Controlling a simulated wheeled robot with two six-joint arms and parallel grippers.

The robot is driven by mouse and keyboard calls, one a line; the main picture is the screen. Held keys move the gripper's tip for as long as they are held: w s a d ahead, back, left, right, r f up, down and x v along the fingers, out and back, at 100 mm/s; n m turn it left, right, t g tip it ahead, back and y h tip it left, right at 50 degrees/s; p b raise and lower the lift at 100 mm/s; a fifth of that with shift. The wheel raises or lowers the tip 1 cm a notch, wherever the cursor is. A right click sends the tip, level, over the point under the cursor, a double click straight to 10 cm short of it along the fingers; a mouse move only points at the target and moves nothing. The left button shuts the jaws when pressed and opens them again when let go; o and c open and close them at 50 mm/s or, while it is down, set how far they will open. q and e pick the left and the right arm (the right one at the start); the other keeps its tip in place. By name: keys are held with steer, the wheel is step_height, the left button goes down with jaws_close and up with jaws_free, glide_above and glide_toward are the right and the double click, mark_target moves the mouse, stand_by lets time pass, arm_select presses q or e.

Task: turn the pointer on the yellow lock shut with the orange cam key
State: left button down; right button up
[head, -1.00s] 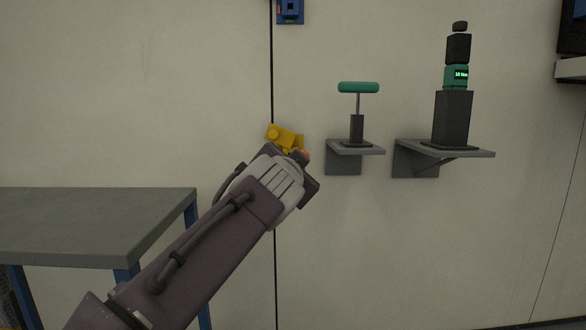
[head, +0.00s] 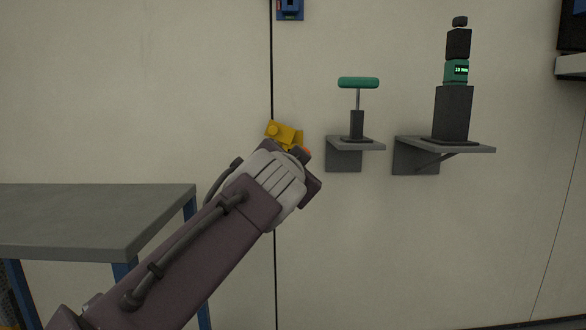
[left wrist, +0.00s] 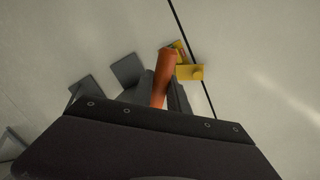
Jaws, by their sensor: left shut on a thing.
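The yellow lock (head: 283,133) is on the wall at the dark vertical seam, just beyond my left gripper (head: 302,152). It also shows in the left wrist view (left wrist: 190,72). My left gripper is shut on the orange cam key (left wrist: 164,75), whose shaft stretches toward the lock. In the head view only a bit of orange shows at the gripper's tip. The key's far end is at or beside the lock; I cannot tell whether it is seated. The pointer's position cannot be made out. My right gripper is not in view.
A wall shelf with a green T-handled tool (head: 358,83) is right of the lock. A larger shelf (head: 470,146) holds a dark stacked device with a green display. A blue wall fitting (head: 290,10) is above. A grey table (head: 90,215) stands at left.

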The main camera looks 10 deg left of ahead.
arm_select(q)
steer(key=shift+s+d+b, duration=0.1)
steer(key=shift+s+d, duration=0.15)
steer(key=shift+s, duration=0.65)
steer(key=shift+s+d+b, duration=0.1)
steer(key=shift+s+d, duration=0.2)
steer(key=shift+s, duration=0.65)
steer(key=shift+s+d+b, duration=0.1)
steer(key=shift+s+d, duration=0.15)
steer(key=shift+s, duration=0.65)
